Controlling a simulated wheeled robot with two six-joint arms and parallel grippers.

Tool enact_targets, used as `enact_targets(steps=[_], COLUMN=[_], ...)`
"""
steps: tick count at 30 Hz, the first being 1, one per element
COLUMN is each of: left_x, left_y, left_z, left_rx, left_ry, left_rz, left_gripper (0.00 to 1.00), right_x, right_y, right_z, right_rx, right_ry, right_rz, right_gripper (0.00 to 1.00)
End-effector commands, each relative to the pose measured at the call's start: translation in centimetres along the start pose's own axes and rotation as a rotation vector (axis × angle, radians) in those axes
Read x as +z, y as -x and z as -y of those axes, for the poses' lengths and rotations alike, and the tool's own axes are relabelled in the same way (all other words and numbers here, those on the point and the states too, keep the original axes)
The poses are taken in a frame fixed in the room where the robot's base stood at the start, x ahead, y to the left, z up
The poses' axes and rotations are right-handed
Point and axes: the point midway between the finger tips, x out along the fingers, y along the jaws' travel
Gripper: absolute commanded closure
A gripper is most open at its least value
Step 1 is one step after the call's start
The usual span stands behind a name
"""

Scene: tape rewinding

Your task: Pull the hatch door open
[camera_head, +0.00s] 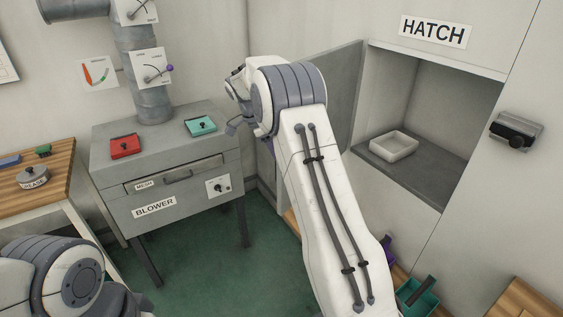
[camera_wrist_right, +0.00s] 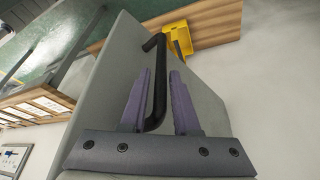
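The hatch (camera_head: 432,30) is a wall recess at the right of the head view. Its grey door (camera_head: 345,85) stands swung open to the left, partly hidden behind my right arm. In the right wrist view the door panel (camera_wrist_right: 118,75) carries a black bar handle (camera_wrist_right: 158,85). My right gripper (camera_wrist_right: 161,74) has its two purple fingers on either side of the handle, with gaps visible, so it looks open around the bar. In the head view the right fingers are hidden or unclear. Part of my left arm shows at the lower left; its gripper is out of view.
A white tray (camera_head: 394,145) sits inside the hatch. A yellow bin (camera_wrist_right: 178,38) shows beyond the handle.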

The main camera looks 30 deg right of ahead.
Motion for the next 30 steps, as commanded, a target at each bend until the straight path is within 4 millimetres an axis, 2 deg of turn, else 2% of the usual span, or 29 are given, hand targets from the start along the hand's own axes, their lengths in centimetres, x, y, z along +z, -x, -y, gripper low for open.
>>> enact_targets(steps=[6, 12, 16, 23, 24, 26, 30], left_x=[0.0, 0.0, 0.0, 0.0, 0.0, 0.0, 0.0], left_y=[-0.3, -0.2, -0.1, -0.1, -0.1, -0.1, -0.1], left_z=[0.0, 0.0, 0.0, 0.0, 0.0, 0.0, 0.0], left_rx=[0.000, 0.000, 0.000, 0.000, 0.000, 0.000, 0.000], left_ry=[0.000, 0.000, 0.000, 0.000, 0.000, 0.000, 0.000], left_rz=[0.000, 0.000, 0.000, 0.000, 0.000, 0.000, 0.000], left_gripper=[0.50, 0.50, 0.50, 0.50, 0.50, 0.50, 0.50], right_x=[0.1, 0.1, 0.1, 0.1, 0.1, 0.2, 2.1], right_y=[4.6, 7.4, 8.1, 8.2, 8.2, 8.3, 9.5], right_z=[0.1, 0.1, 0.0, 0.0, 0.0, -0.1, -1.7], right_rx=[-0.006, -0.003, -0.001, 0.000, 0.000, -0.002, -0.022], right_ry=[0.001, 0.002, 0.003, 0.002, 0.003, 0.011, 0.150], right_rz=[0.001, 0.000, 0.000, 0.000, 0.000, 0.001, 0.025], right_gripper=[0.70, 0.70, 0.70, 0.70, 0.78, 1.00, 1.00])
